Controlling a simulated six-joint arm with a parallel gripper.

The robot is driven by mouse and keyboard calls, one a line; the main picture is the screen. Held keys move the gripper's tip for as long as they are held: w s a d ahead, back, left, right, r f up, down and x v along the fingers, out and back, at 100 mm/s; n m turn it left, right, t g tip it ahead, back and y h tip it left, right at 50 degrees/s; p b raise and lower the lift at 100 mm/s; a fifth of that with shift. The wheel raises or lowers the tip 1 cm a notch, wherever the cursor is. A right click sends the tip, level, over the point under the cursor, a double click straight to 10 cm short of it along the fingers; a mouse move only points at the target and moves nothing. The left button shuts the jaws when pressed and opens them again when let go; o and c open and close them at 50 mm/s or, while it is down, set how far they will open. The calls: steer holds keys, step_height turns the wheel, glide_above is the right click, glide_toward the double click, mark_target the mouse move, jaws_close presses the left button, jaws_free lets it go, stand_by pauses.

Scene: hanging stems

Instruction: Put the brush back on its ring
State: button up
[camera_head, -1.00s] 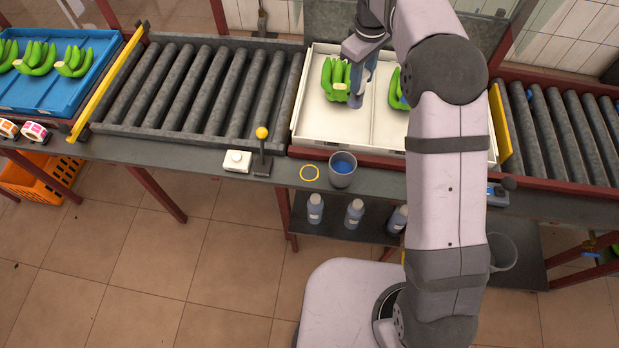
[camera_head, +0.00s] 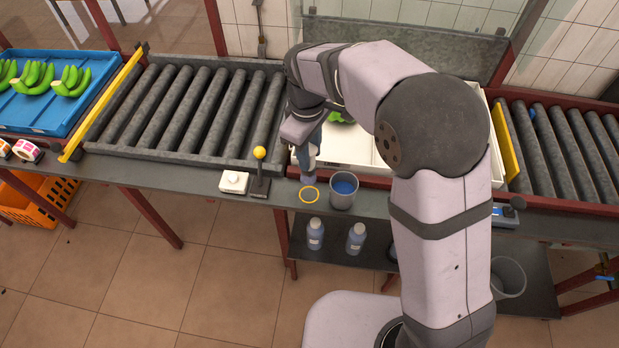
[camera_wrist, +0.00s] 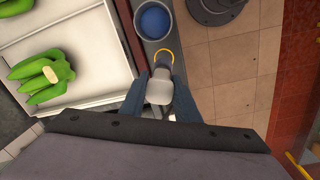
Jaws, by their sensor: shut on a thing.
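My gripper (camera_head: 308,150) is shut on the brush (camera_head: 307,177), just behind the yellow ring (camera_head: 309,195) on the dark ledge. The brush hangs down from the fingers, its lower end close to the ring's far edge. In the wrist view the pale brush (camera_wrist: 159,90) sits between the two blue-grey fingers of my gripper (camera_wrist: 158,102). The ring (camera_wrist: 171,54) shows just beyond it there, its near part hidden by the brush. I cannot tell whether the brush touches the ledge.
A grey cup with blue content (camera_head: 343,190) stands close to the right of the ring. A yellow-knobbed lever (camera_head: 260,172) and a white button box (camera_head: 234,182) are to the left. A white crate (camera_wrist: 90,90) with green bananas (camera_wrist: 40,77) lies behind the ledge.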

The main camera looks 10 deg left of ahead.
mark_target(310, 173)
steer(key=shift+f+p, duration=1)
steer(key=shift+f, duration=2.85)
steer(key=shift+f, duration=0.15)
steer(key=o, duration=1.1)
steer(key=shift+o, duration=0.2)
